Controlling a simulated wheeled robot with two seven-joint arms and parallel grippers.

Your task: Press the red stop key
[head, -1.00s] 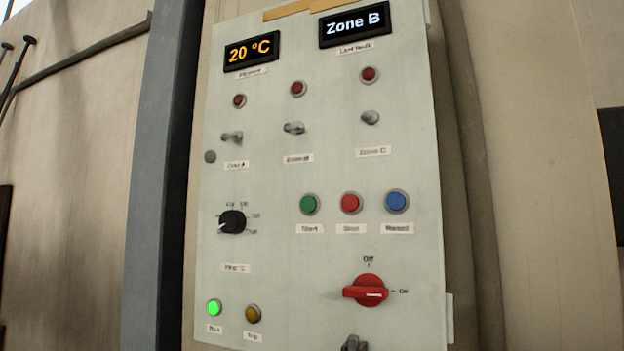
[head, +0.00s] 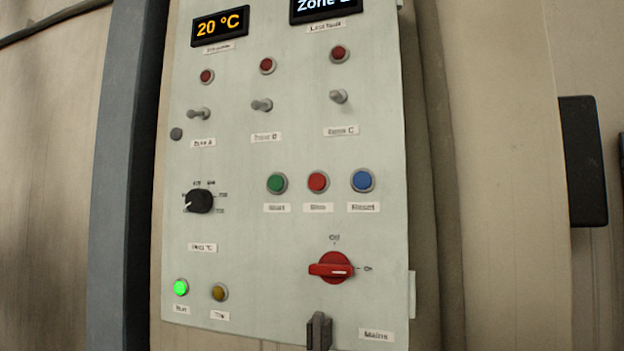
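The red stop key (head: 317,182) is a round button in a grey collar at the middle right of the pale panel (head: 240,230). It sits between the green start key (head: 277,183) and the blue reset key (head: 362,180), with a small white label under it. A dark two-pronged tip (head: 319,332) rises at the bottom edge, below the red rotary switch. It looks like my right gripper, its fingers close together with nothing seen between them. It is well below the stop key and apart from it. My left gripper is not in view.
The red rotary switch (head: 331,268) stands out between the tip and the keys. A black dial (head: 199,201), toggle switches and lamps are on the panel; the green run lamp (head: 181,288) is lit. A grey post (head: 125,180) stands left.

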